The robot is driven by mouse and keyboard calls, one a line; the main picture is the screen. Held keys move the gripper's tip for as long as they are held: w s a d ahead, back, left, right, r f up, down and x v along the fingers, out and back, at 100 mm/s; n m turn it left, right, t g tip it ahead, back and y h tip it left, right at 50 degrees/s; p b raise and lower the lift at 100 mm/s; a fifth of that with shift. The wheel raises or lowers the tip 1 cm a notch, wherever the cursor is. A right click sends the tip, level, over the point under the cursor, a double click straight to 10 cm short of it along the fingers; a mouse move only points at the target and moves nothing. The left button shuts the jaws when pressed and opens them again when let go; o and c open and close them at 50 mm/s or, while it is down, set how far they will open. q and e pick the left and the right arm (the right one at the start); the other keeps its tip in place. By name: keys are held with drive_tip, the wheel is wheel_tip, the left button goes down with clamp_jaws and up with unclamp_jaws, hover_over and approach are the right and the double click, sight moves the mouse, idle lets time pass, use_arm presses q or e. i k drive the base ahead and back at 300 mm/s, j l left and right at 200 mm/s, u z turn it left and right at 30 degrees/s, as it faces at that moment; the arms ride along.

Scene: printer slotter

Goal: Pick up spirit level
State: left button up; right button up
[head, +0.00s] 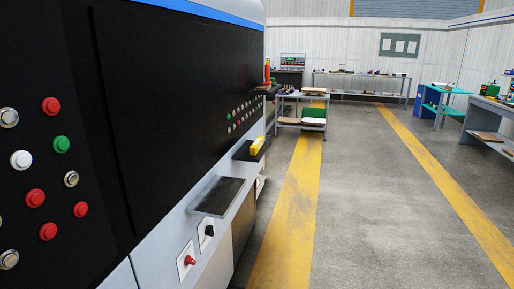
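A short yellow object (257,145), which looks like the spirit level, sits on a small dark ledge (243,155) on the side of the large machine. It is some way ahead, left of the yellow floor line, and too small to make out in detail. Neither of my grippers is in the head view.
The large black and grey machine (165,95) with several buttons fills the left side. A grey shelf (221,197) juts out from it. A cart (288,122) stands farther ahead. Workbenches (493,110) line the right. The grey floor (370,200) between is clear.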

sight(257, 145)
drive_tip(key=i+l+u, duration=0.1)
drive_tip(key=u, duration=0.65)
drive_tip(key=i+l+u, duration=0.25)
drive_tip(key=l, duration=0.2)
drive_tip(key=i+l+u, duration=0.1)
drive_tip(key=l+u, duration=0.15)
drive_tip(key=l, duration=0.25)
drive_tip(key=i+l+u, duration=0.1)
drive_tip(key=l+u, duration=0.15)
drive_tip(key=l, duration=0.3)
drive_tip(key=l+u, duration=0.25)
drive_tip(key=l, duration=0.25)
drive_tip(key=i+l, duration=0.05)
